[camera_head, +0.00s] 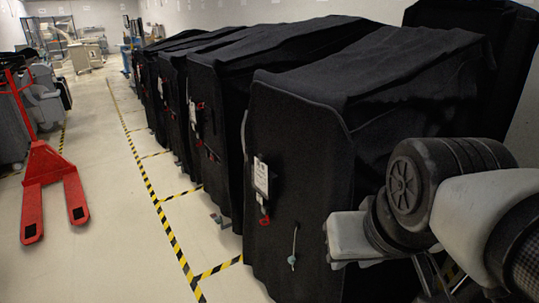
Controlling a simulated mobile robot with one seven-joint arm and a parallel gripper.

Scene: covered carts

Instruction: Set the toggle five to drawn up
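The nearest cart is under a black cover (290,130). A pale cord with a small teal toggle (292,259) hangs low on its front face. I see no number on it, so I cannot tell whether it is toggle five. A white tag (261,177) with a small red and dark piece below it is on the same face, up and to the left. My gripper (340,252) is at the lower right, to the right of the toggle and apart from it in the picture. Its fingertips are not clear, and I see nothing held.
More black-covered carts (205,80) stand in a row going back. A red pallet jack (48,180) is at the left. Yellow-black floor tape (160,212) runs along the row. The pale floor (115,220) between jack and carts is clear.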

